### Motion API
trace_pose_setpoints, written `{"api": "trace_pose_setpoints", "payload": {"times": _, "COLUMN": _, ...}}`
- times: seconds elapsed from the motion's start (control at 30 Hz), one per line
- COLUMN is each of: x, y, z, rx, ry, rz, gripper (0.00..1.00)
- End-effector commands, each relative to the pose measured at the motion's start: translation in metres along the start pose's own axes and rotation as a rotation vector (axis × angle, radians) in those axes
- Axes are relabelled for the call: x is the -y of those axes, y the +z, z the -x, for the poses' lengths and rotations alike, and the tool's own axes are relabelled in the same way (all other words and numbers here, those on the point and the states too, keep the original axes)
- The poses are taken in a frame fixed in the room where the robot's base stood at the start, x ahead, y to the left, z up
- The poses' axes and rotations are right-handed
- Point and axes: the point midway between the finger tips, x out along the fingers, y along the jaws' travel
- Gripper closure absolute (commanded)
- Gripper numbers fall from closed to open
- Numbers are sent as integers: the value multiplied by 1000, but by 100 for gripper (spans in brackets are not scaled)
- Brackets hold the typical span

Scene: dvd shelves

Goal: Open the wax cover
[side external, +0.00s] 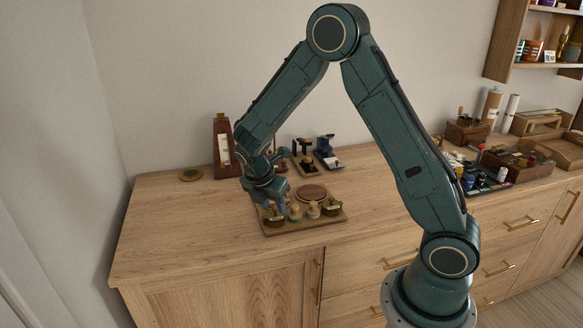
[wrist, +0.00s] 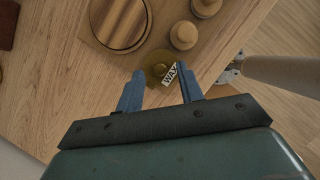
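The wax pot (wrist: 172,75) has a white label reading WAX. Its dark olive round cover (wrist: 154,60) has a small knob on top and shows just beyond my fingertips in the wrist view. In the side view, a small dark pot (side external: 274,221) sits at the tray's near left corner, partly hidden by my gripper. My gripper (wrist: 161,73) has two blue fingers spread apart, one on each side of the cover in the picture, with nothing held. In the side view, my gripper (side external: 281,205) points down low over that pot. I cannot tell whether the fingers touch it.
The wooden tray (side external: 337,219) also holds a round brown disc (side external: 311,193), two knobbed pieces (side external: 313,210) and another pot (side external: 331,209). A metronome (side external: 222,150) and small stands (side external: 303,161) are behind.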

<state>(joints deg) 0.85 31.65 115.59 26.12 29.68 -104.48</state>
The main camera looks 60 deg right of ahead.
Motion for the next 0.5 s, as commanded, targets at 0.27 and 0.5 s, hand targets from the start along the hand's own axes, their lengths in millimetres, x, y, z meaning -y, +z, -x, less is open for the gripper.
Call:
{"api": "trace_pose_setpoints", "payload": {"times": 0.27, "x": 0, "y": 0, "z": -5, "rx": -1, "ry": 0, "rz": 0, "gripper": 63}}
{"api": "trace_pose_setpoints", "payload": {"times": 0.5, "x": 0, "y": 0, "z": -5, "rx": -1, "ry": 0, "rz": 0, "gripper": 86}}
